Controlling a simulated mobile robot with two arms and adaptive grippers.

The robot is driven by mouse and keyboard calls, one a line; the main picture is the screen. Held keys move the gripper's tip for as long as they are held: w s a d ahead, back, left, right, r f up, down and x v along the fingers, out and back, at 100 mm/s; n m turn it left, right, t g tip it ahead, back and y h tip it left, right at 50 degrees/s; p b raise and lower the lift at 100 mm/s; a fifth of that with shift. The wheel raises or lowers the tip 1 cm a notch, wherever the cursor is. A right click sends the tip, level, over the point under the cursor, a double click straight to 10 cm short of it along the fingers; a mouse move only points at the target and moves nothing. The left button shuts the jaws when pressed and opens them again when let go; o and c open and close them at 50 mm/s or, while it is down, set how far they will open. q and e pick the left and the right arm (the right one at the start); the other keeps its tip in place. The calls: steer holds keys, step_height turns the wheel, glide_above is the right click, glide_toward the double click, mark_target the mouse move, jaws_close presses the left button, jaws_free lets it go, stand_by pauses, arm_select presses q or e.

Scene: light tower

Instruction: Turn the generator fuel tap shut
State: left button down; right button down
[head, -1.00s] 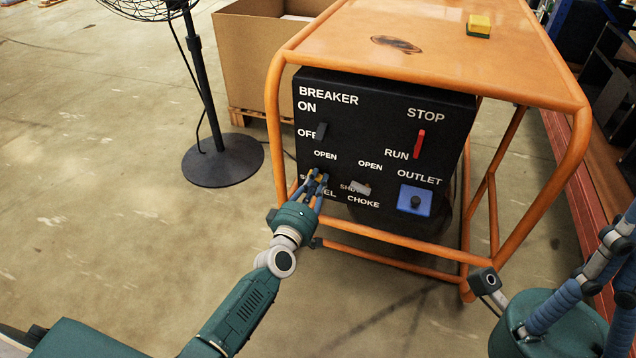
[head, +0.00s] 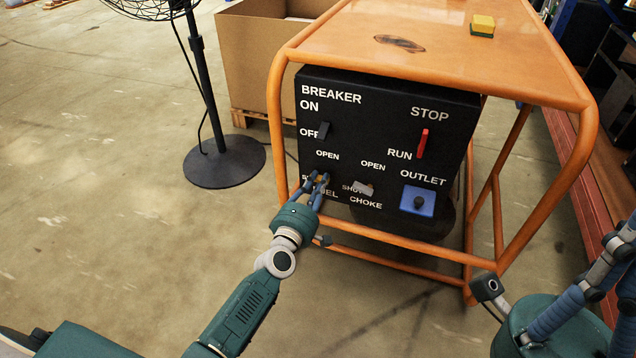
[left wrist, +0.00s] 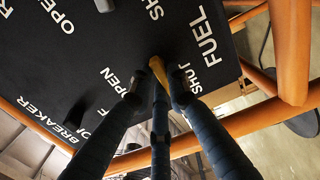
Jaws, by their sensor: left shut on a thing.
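The generator's black control panel (head: 378,150) faces me, with the fuel tap low on its left, between the OPEN, SHUT and FUEL labels. My left gripper (head: 320,180) is at the tap and largely covers it in the head view. In the left wrist view the yellow tap handle (left wrist: 157,70) sits between the blue fingers (left wrist: 157,92), which are closed on it. The SHUT label lies right beside it there, and OPEN lies to the left. The tap's exact angle is hard to tell. My right gripper (head: 575,305) is at the lower right; its fingertips are out of frame.
The panel also carries a breaker switch (head: 324,131), a red stop/run switch (head: 422,144), a choke lever (head: 362,188) and a blue outlet (head: 418,201). The orange frame (head: 283,130) surrounds it. A fan (head: 205,110) and a cardboard box (head: 255,60) stand behind, left.

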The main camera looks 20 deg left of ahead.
arm_select(q)
steer(key=shift+f, duration=0.1)
steer(key=c, duration=1.7)
jaws_free()
steer(key=shift+o, duration=0.2)
steer(key=s, duration=1.2)
steer(key=shift+a, duration=0.25)
